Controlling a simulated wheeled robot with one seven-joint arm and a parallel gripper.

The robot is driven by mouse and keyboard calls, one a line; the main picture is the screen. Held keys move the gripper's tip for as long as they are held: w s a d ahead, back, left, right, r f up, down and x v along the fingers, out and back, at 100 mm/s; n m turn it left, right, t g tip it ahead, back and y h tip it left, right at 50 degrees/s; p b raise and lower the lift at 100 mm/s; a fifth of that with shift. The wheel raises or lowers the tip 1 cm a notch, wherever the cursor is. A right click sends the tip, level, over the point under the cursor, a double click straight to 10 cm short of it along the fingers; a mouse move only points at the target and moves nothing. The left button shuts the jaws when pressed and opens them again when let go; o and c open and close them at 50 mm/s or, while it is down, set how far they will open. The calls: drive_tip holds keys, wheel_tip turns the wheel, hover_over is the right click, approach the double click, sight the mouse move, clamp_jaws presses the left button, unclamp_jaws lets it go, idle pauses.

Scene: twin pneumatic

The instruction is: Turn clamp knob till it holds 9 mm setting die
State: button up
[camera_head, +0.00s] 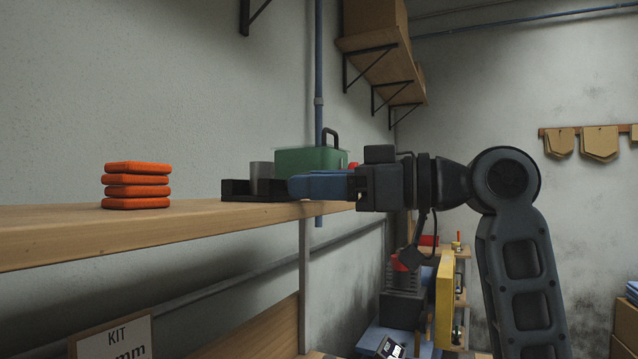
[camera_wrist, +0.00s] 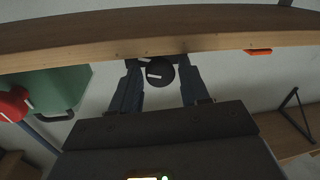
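In the wrist view, a round black knob (camera_wrist: 160,73) with a white line lies between the two dark fingers of my gripper (camera_wrist: 158,72). A finger stands on each side of it, with a gap showing, so the gripper looks open. In the head view, my gripper (camera_head: 292,187) is seen from the side, its blue fingers level at the shelf. They end beside a low black holder (camera_head: 240,190) that bears a grey cylinder (camera_head: 262,172). The knob is hidden there. I cannot tell whether the grey cylinder is a setting die.
A green case (camera_head: 300,160) stands behind my gripper. A red knob (camera_wrist: 12,104) is near it in the wrist view. Stacked orange blocks (camera_head: 137,186) sit left on the wooden shelf (camera_head: 60,235). A KIT sign (camera_head: 115,342) hangs below. The shelf between blocks and holder is clear.

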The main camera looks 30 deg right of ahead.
drive_tip(key=c, duration=0.7)
drive_tip(key=shift+m+t+p, duration=0.3)
drive_tip(key=shift+m+p, duration=1.4)
drive_tip(key=shift+m, duration=0.7)
drive_tip(key=shift+c, duration=0.2)
drive_tip(key=o, duration=1)
drive_tip(key=shift+o, duration=0.2)
drive_tip(key=b+v, duration=0.1)
drive_tip(key=v, duration=0.6)
drive_tip(key=shift+s+d, duration=0.25)
drive_tip(key=shift+d, duration=0.05)
drive_tip(key=shift+f, duration=0.1)
